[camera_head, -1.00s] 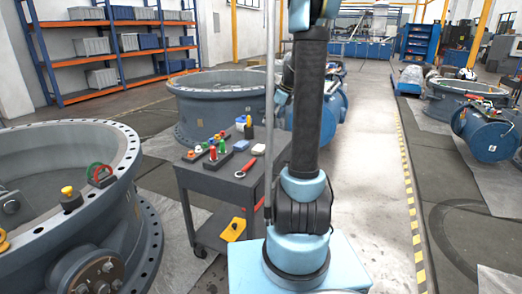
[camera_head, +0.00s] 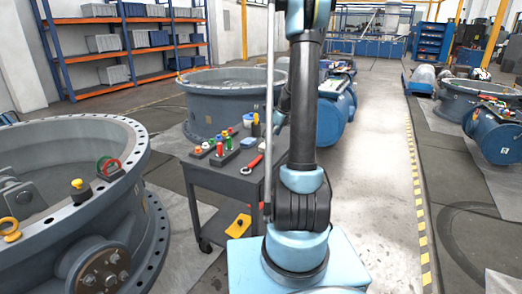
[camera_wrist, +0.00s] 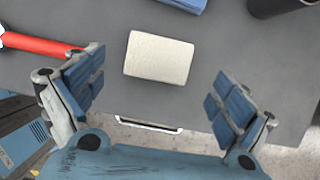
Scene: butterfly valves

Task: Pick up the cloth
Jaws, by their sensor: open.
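A small cream-white rectangular pad, which looks like the folded cloth (camera_wrist: 160,57), lies flat on the grey top of the cart in the wrist view. My gripper (camera_wrist: 158,90) is open above the cart, with one blue-padded finger on each side of the cloth's near end. The fingers are apart from the cloth and nothing is between them in a grip. In the head view my arm blocks the gripper, and I cannot clearly make out the cloth.
The grey cart (camera_head: 222,180) carries a red-handled tool (camera_head: 252,165), which also shows near the left finger (camera_wrist: 38,44). A blue item (camera_wrist: 188,4) and a dark cylinder (camera_wrist: 278,6) lie beyond the cloth. A large valve ring (camera_head: 135,165) stands left of the cart.

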